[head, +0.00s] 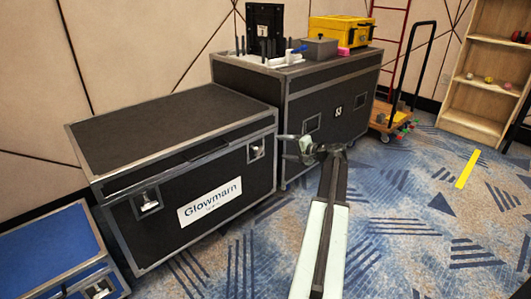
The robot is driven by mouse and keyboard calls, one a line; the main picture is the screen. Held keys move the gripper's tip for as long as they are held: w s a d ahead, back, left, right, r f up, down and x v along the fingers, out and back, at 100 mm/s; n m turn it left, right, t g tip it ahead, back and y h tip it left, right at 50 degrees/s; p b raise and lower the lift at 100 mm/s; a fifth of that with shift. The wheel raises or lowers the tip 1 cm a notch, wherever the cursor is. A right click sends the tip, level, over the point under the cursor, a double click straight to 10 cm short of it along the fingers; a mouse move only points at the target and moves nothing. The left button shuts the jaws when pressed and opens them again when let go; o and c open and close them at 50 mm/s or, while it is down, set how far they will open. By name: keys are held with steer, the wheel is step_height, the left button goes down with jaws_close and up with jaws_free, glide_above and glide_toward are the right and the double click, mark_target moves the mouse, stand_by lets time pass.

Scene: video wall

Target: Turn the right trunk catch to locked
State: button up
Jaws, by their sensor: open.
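The black trunk (195,148) with metal edges and a white "Glowmarn" label stands on the carpet at left centre, its lid closed. Its right catch (256,150) is a metal plate with a dark centre near the front's right end. The left catch (148,201) sits near the left end. The catch details are too small to tell locked from unlocked. My gripper (284,147) is open and empty. In the picture it is just right of the right catch, its fingers pointing left, apart from the catch.
A taller black case (300,95) stands behind, bearing a yellow toolbox (340,30), a grey bin (320,48) and a dark screen. A blue case (50,245) is at lower left. A hand cart (400,115) and wooden shelf (480,85) stand at right. Carpet at lower right is clear.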

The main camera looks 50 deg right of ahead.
steer(key=s+m+h, duration=0.1)
steer(key=m+h, duration=0.1)
steer(key=m, duration=0.3)
steer(key=m+h, duration=0.3)
steer(key=m, duration=0.6)
glide_toward(260, 152)
steer(key=w, duration=0.1)
steer(key=shift+g, duration=0.4)
steer(key=b+x, duration=0.3)
steer(key=x, duration=0.5)
steer(key=shift+w+d+r, duration=0.1)
steer(key=shift+w+d, duration=0.1)
steer(key=c, duration=1.4)
steer(key=shift+s+r, duration=0.1)
